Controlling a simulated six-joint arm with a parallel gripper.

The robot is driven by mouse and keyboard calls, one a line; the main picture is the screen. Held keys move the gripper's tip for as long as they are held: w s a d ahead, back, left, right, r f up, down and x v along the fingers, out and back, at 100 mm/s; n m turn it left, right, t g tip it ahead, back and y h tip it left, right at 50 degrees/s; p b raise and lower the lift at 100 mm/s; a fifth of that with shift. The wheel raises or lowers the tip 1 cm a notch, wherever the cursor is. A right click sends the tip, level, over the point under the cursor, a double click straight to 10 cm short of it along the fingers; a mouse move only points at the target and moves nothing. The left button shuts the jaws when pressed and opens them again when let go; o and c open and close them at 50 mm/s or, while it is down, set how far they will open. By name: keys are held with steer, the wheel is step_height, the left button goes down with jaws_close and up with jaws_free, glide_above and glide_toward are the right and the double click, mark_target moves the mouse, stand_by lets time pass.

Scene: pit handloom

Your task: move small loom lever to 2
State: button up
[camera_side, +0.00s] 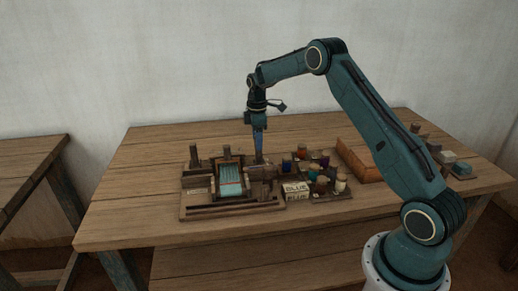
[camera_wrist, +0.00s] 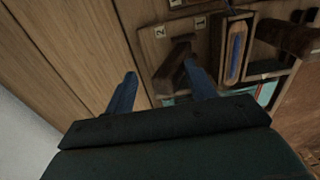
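The small loom lever (camera_wrist: 175,62) is a dark brown wooden piece in the wrist view, by the plates marked 2 (camera_wrist: 160,32) and 1 (camera_wrist: 200,22). Its upper end appears between the two plates. My gripper (camera_wrist: 160,68) has its two blue fingers spread wide. The lever lies between them, close to the right finger; I cannot tell whether they touch. In the side view my gripper (camera_side: 259,148) points down at the right back of the loom (camera_side: 190,211), and the lever cannot be told apart there.
A slot holding a blue piece (camera_wrist: 236,50) and dark wooden parts (camera_wrist: 285,37) stand right of the lever. The table's left side is clear.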

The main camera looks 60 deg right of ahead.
steer(key=shift+s+f, duration=0.25)
steer(key=shift+s, duration=0.05)
stand_by(0.5)
steer(key=shift+o, duration=0.8)
steer(key=shift+w+r, duration=0.1)
steer(key=shift+r, duration=0.05)
steer(key=shift+a+r, duration=0.15)
steer(key=shift+r, duration=3.1)
steer(key=shift+r, duration=0.1)
